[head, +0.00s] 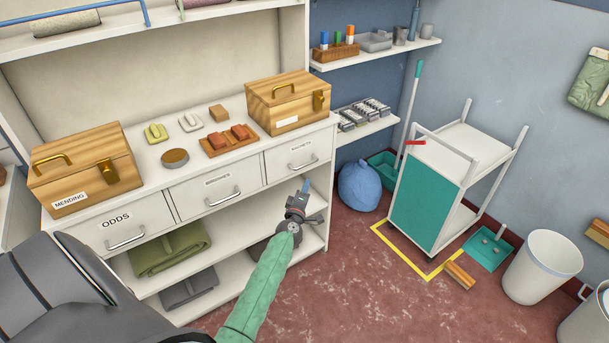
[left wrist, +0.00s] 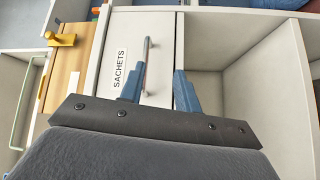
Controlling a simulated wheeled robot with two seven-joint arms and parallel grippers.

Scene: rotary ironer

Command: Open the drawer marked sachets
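The sachets drawer (head: 298,155) is the rightmost of three drawers under the white counter and looks shut, flush with its neighbours. Its bar handle (head: 303,163) is below the label. In the left wrist view the label SACHETS (left wrist: 120,68) reads clearly, and the handle (left wrist: 147,52) runs up the picture from between the fingers. My left gripper (head: 304,187) is in front of and below this drawer. In the left wrist view its two blue fingers (left wrist: 158,88) are apart, one on each side of the handle's line. I cannot tell whether they touch it. My right gripper is not in view.
The odds drawer (head: 122,229) and a middle drawer (head: 219,190) are to the left. Wooden boxes (head: 289,101) stand on the counter. Open shelves with folded cloth (head: 170,250) lie below. A trolley (head: 432,200) and blue bag (head: 359,186) stand to the right.

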